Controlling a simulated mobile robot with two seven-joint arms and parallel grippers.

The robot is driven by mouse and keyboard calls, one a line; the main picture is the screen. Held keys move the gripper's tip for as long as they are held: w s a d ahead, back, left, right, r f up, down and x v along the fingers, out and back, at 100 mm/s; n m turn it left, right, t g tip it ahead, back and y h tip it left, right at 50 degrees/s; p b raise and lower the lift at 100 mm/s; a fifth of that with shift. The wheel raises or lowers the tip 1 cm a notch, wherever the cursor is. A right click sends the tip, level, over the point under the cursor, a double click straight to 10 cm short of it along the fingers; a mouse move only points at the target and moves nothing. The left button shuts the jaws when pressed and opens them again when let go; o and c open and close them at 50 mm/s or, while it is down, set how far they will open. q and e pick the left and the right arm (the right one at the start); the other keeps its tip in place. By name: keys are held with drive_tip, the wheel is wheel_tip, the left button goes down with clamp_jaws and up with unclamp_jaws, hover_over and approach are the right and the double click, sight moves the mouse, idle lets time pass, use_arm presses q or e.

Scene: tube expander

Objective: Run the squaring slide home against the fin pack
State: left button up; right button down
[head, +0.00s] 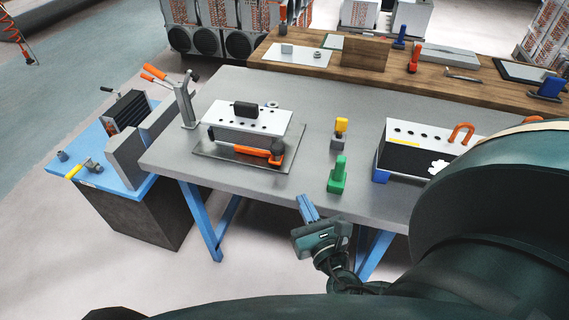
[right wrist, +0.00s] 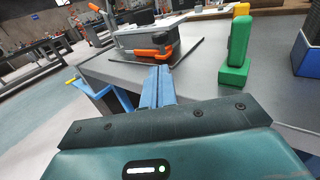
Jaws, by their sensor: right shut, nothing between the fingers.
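A white-topped block with a row of holes (head: 225,112), which may be the fin pack, stands on a dark plate (head: 210,154) on the grey table. A black block (head: 245,109) sits on its top. An orange bar with a dark knob (head: 247,150) lies along its near side; I cannot tell for sure whether this is the squaring slide, or whether it touches the block. In the right wrist view the orange part (right wrist: 150,51) shows ahead of the fingers. My right gripper (head: 306,207) is shut and empty, off the table's front edge. My left gripper is not in view.
A green clamp-like piece (head: 337,175) and a yellow-topped piece (head: 341,127) stand right of the block. A dark box with a white holed top (head: 400,130) stands further right. A grey upright post (head: 185,104) is at the left. Bare table (head: 300,160) lies between.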

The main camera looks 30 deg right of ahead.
sight(279, 153)
drive_tip(key=p+x, duration=0.1)
drive_tip(key=x, duration=1.2)
drive_tip(key=shift+w+d+f+p, duration=0.15)
drive_tip(key=shift+w+p, duration=0.1)
drive_tip(key=shift+p, duration=0.15)
drive_tip(key=shift+w, duration=0.1)
drive_tip(key=b+x, duration=0.1)
drive_tip(key=x, duration=0.2)
drive_tip(key=shift+r, duration=0.3)
